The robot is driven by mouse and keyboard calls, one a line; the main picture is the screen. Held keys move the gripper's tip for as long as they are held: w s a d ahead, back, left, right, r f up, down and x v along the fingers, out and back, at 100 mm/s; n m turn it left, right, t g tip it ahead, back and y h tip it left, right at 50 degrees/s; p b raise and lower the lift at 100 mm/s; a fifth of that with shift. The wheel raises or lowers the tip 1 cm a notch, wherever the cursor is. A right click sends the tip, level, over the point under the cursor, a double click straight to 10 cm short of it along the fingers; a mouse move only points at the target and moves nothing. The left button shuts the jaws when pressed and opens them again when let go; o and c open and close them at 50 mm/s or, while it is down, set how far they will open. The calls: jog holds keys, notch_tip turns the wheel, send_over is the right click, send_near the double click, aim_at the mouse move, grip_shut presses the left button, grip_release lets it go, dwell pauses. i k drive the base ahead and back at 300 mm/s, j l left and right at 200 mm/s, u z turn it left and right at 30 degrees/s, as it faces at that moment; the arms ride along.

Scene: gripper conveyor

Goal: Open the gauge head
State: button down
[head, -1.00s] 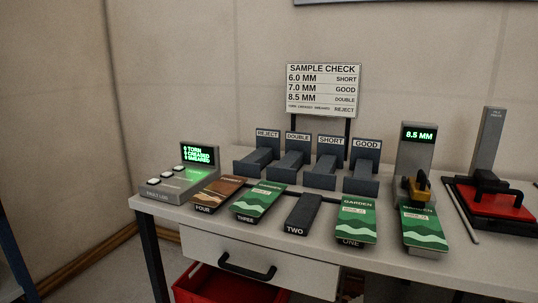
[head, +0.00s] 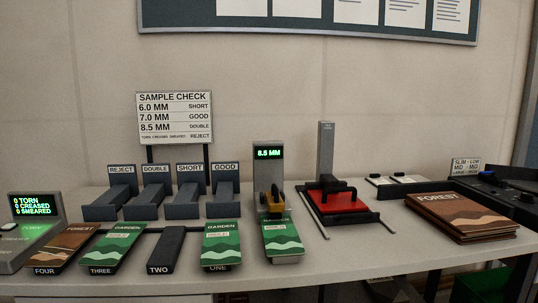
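The gauge (head: 268,170) stands at the middle of the table, a grey post with a green display reading 8.5 MM. Its head, with a yellow and dark handle (head: 272,199), sits low at the front of the post. A green garden booklet (head: 283,240) lies under the head and sticks out toward the table's front. The head appears down on the booklet; any gap between them is too small to tell. My gripper is not in view.
Green booklets (head: 221,246) and a brown one (head: 68,246) lie on numbered rests; rest TWO (head: 166,252) is empty. Labelled sorting stands (head: 181,193) are behind. A red-plated press (head: 337,202) and a stack of forest booklets (head: 461,216) stand to the right.

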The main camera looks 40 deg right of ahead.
aim_at(276, 204)
jog(key=l+u, duration=0.1)
jog(key=l, duration=1.55)
